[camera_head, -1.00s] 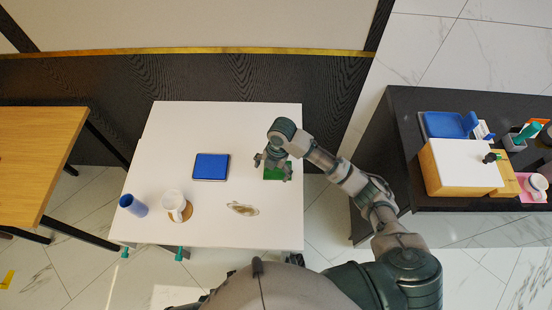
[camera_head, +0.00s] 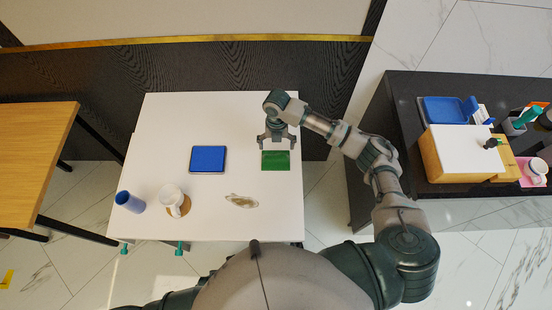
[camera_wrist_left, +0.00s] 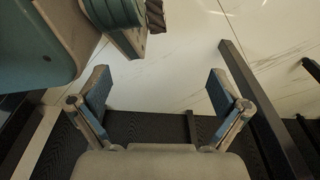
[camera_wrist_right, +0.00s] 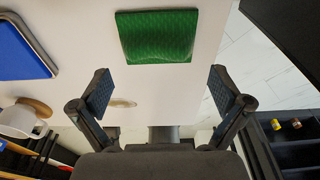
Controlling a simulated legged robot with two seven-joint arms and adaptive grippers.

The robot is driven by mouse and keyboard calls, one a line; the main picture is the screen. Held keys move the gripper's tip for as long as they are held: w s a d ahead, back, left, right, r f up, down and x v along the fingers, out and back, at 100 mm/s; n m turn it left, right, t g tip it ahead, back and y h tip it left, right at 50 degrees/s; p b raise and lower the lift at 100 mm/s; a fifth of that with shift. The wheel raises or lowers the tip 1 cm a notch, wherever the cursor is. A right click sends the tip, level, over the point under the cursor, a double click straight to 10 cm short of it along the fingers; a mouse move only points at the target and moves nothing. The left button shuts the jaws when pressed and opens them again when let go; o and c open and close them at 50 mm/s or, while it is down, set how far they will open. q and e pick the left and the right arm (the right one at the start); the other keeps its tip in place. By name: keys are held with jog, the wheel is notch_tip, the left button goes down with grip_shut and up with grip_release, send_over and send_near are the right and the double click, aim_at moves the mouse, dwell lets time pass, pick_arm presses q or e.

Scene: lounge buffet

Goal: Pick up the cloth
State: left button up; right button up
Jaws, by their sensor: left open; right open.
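The cloth is a green, flat, near-square piece (camera_head: 275,161) on the right side of the white table (camera_head: 165,118). In the right wrist view the cloth (camera_wrist_right: 157,36) lies beyond the fingertips, at the top middle. My right gripper (camera_head: 277,139) is open and empty, just past the cloth's far edge in the head view. In the right wrist view its fingers (camera_wrist_right: 160,92) stand wide apart. My left gripper (camera_wrist_left: 160,92) is open and empty in the left wrist view, over dark furniture and pale floor. It does not show clearly in the head view.
A blue tray (camera_head: 208,159), a white mug (camera_head: 171,196) on a round coaster, a blue cup (camera_head: 129,202) and a brownish spill (camera_head: 240,201) share the table. A dark counter (camera_head: 400,120) with several items stands at right, a wooden table (camera_head: 35,150) at left.

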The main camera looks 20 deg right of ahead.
aim_at(276, 156)
jog(key=shift+s+a+f, duration=0.1)
jog(key=shift+a+f, duration=0.05)
jog(key=shift+f, duration=0.35)
jog(key=shift+s+a+f, duration=0.1)
jog(key=shift+f, duration=0.35)
jog(key=f, duration=0.4)
jog(key=shift+s+f, duration=0.25)
jog(key=shift+s, duration=0.05)
jog(key=c, duration=0.8)
pick_arm(q)
jog(key=shift+w+a+r, duration=0.1)
jog(key=shift+w+r, duration=0.3)
jog(key=shift+w, duration=0.1)
